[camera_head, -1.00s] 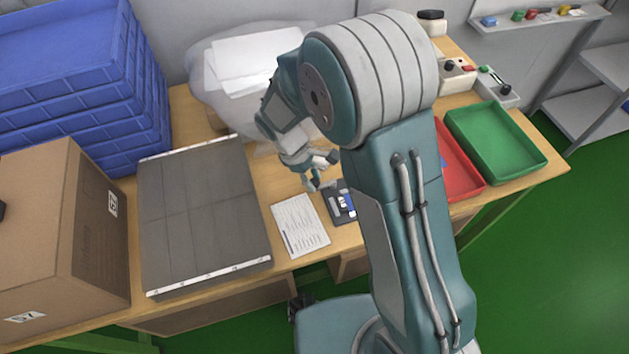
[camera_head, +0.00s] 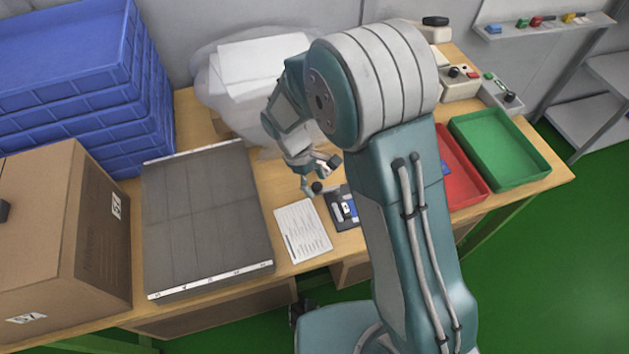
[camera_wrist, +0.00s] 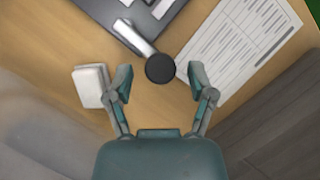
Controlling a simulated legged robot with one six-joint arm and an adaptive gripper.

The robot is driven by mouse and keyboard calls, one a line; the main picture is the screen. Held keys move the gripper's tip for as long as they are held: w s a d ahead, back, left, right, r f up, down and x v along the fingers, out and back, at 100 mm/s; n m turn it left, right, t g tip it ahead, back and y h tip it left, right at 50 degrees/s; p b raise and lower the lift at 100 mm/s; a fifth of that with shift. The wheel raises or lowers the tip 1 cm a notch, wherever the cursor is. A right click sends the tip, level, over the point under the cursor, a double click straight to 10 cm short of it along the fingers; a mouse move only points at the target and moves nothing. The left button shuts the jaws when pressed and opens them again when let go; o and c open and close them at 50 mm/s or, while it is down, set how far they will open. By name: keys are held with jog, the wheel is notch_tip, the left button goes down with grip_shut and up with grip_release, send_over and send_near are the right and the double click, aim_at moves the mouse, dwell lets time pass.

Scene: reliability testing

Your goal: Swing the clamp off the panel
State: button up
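The clamp shows in the wrist view as a pale lever (camera_wrist: 134,37) ending in a round black knob (camera_wrist: 160,68). The lever reaches from the dark panel (camera_wrist: 178,6) toward my gripper. In the head view, the panel (camera_head: 338,197) lies flat on the bench, partly hidden by my arm, with the knob (camera_head: 317,187) beyond its upper-left corner. My gripper (camera_wrist: 159,80) is open, with one finger on each side of the knob and a gap to both. In the head view, my gripper (camera_head: 321,176) is just above the knob. Contact is not visible.
A printed sheet (camera_head: 303,231) lies left of the panel, and a grey mat (camera_head: 205,215) further left. A small white block (camera_wrist: 91,86) is near my left finger. Blue crates (camera_head: 75,60), a cardboard box (camera_head: 70,225), a red tray (camera_head: 462,177) and a green tray (camera_head: 500,147) surround the work area.

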jog(key=v, duration=1.2)
jog(key=shift+w, duration=0.1)
jog(key=s+d+r+m+t+y, duration=0.3)
jog(key=s+d+r+m, duration=0.35)
jog(key=d+r, duration=0.5)
jog(key=s+d+r+m+t, duration=0.1)
jog(key=s+d+m+t, duration=0.1)
jog(key=s, duration=0.4)
jog(key=s+d+r+m+t+y, duration=0.1)
jog(key=s+d+r+m+t, duration=0.1)
jog(key=s, duration=0.4)
jog(key=d+m, duration=0.1)
jog(key=d, duration=0.1)
jog(key=shift+s+d+t, duration=0.2)
jog(key=shift+d+t, duration=0.15)
jog(key=shift+t, duration=0.05)
